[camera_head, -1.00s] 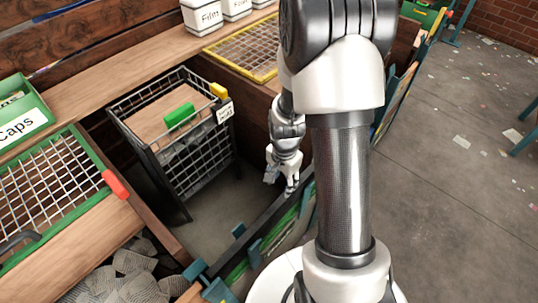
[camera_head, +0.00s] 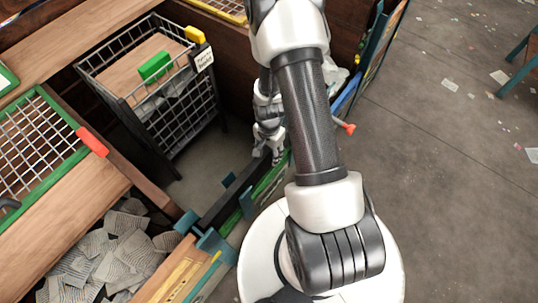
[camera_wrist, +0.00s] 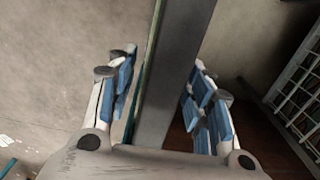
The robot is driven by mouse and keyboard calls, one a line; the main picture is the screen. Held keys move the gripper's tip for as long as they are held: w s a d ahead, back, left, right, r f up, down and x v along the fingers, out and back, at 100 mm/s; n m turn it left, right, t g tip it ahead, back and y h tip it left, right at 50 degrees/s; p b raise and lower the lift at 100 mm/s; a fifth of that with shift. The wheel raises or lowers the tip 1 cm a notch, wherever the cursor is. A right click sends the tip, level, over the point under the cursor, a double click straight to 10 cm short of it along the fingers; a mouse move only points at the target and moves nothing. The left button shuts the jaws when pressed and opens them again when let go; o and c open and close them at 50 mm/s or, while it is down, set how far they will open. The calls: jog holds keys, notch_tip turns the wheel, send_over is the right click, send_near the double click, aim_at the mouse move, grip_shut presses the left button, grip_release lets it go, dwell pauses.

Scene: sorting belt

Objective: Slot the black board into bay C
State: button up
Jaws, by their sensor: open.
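A long dark strip (camera_head: 226,204), which may be the black board's top edge or a rail, runs diagonally between teal brackets in the head view. My gripper (camera_head: 268,158) is open, pointing down near the strip's far end. In the wrist view the open fingers of my gripper (camera_wrist: 162,82) lie on either side of a dark grey bar (camera_wrist: 176,70) with a thin green edge along its left. A gap shows on each side of the bar. My arm hides part of this area in the head view. No bay letter is readable, so I cannot tell bay C.
A wire basket cart (camera_head: 185,105) with a green block on its wooden lid stands behind the strip. A green-framed mesh tray (camera_head: 32,140) and paper scraps (camera_head: 110,240) lie at left. A red-tipped handle (camera_head: 348,128) sticks out right of my arm.

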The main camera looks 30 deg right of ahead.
jog(key=shift+f, duration=0.75)
jog(key=shift+c, duration=0.2)
grip_shut()
dwell(0.4)
jog(key=c, duration=0.6)
grip_release()
grip_shut()
